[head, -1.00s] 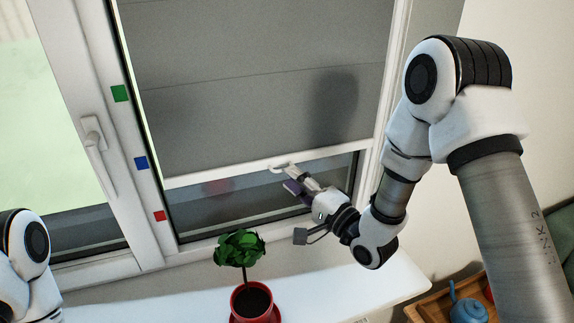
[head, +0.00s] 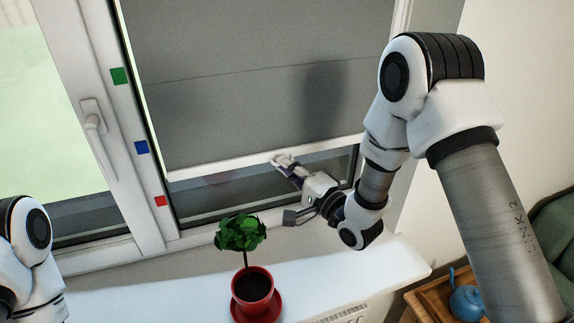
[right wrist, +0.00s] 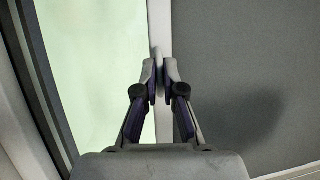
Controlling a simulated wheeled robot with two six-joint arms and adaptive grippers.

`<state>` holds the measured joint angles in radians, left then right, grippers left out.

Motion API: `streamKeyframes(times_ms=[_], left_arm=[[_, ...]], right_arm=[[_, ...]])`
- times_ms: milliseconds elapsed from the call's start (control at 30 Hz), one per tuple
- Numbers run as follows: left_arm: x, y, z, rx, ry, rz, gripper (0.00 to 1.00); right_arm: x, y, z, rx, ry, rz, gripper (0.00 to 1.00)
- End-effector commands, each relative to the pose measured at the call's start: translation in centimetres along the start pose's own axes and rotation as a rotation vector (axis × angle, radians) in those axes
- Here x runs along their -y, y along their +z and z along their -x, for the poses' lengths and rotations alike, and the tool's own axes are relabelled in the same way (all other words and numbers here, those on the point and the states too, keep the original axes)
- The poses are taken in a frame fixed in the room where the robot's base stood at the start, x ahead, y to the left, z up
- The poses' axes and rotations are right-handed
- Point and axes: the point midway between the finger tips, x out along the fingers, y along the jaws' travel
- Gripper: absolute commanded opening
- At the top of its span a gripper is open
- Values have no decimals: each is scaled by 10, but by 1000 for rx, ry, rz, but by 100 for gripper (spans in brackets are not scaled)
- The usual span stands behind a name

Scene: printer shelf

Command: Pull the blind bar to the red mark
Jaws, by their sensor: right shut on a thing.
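The grey blind (head: 230,95) ends in a white blind bar (head: 225,169). The bar's left end sits between the blue mark (head: 141,147) and the red mark (head: 161,201) on the window frame, a little above the red one. My right gripper (head: 281,159) is shut on the bar near its middle. In the right wrist view the fingertips (right wrist: 160,76) close on the pale bar (right wrist: 160,28), and the grip hides part of it. My left gripper is out of view; only part of that arm shows at the left edge.
A green mark (head: 120,76) is higher on the frame, and a window handle (head: 95,128) is to its left. A plant in a red pot (head: 252,287) stands on the white sill (head: 345,268) below my right gripper. A blue teapot (head: 467,302) is at lower right.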

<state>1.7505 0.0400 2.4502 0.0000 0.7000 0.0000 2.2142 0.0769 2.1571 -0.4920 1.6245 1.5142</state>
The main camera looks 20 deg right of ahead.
Motion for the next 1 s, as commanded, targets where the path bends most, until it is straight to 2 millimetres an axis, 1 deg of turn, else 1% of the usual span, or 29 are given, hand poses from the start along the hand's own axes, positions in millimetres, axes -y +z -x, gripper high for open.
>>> streamKeyframes(times_ms=[33,100,200,300,633,700,733,1000], left_arm=[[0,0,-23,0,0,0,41],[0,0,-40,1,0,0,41],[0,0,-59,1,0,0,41],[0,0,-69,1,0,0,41],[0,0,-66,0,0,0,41],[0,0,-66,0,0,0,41],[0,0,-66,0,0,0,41],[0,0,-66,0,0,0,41]], right_arm=[[-25,2,3,1,3,-1,0],[-44,2,6,1,3,-1,0],[-68,4,9,2,3,-1,0],[-79,4,10,2,2,-1,0],[-77,4,10,2,1,0,0],[-77,4,10,2,1,-1,29],[-77,4,10,2,1,-1,33],[-77,4,10,1,1,-1,33]])
